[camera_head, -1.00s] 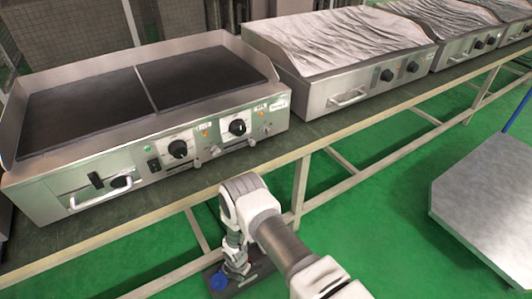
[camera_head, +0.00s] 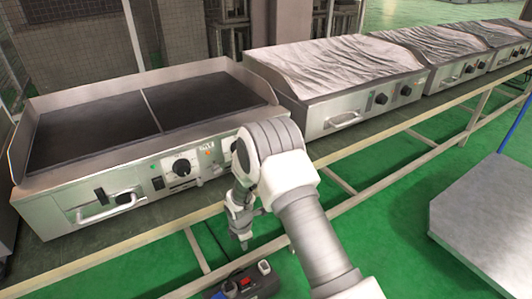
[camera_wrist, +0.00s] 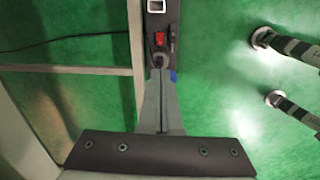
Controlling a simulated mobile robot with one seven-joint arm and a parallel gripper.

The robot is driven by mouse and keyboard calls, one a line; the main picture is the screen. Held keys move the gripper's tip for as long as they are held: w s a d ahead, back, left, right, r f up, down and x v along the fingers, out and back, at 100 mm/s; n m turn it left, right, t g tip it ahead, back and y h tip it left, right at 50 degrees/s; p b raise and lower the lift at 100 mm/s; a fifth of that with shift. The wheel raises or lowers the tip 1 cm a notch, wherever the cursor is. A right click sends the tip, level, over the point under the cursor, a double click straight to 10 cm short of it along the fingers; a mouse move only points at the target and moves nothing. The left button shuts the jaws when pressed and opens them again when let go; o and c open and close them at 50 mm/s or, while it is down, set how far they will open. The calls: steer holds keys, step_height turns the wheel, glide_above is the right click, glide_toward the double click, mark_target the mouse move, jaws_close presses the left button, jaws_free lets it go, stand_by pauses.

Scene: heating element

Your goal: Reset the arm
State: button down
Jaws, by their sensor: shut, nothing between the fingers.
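My arm reaches up from the bottom of the head view, bends in front of the nearest griddle, and hangs down from there. My gripper (camera_head: 243,240) points at the floor, in front of the bench edge and below the griddle's front panel. In the wrist view my gripper (camera_wrist: 160,78) shows its two fingers pressed together with nothing between them. The nearest griddle (camera_head: 100,165) has a dark two-part plate, knobs and a front handle. My arm hides the right part of its control panel.
A long bench (camera_head: 150,243) carries the griddle and several more appliances, such as a film-covered one (camera_head: 340,112), running to the right. A grey flat platform (camera_head: 485,215) with a blue pole stands at the right. Green floor (camera_head: 395,240) is open between bench and platform.

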steer(key=s+d+r+m+t, duration=0.1)
steer(key=d+r+m, duration=0.25)
steer(key=r, duration=0.65)
steer(key=s+d+r+m, duration=0.1)
steer(key=d+r+m, duration=0.25)
steer(key=r, duration=0.65)
steer(key=s+d+r+m+t, duration=0.1)
steer(key=d+r+m, duration=0.3)
steer(key=r, duration=0.7)
steer(key=s+d+r+m+t, duration=0.1)
steer(key=s+d+r+m, duration=0.25)
steer(key=s, duration=0.35)
steer(key=s+d+r+m, duration=0.3)
steer(key=s+r+m, duration=0.2)
steer(key=s, duration=0.3)
steer(key=s+d+r+m+t, duration=0.1)
steer(key=s+d+r+m, duration=0.35)
steer(key=s, duration=0.25)
step_height(320, 180, up, 24)
steer(key=p, duration=2.4)
steer(key=shift+s+a+n, duration=0.3)
steer(key=shift+s+n, duration=0.1)
steer(key=shift+r, duration=0.1)
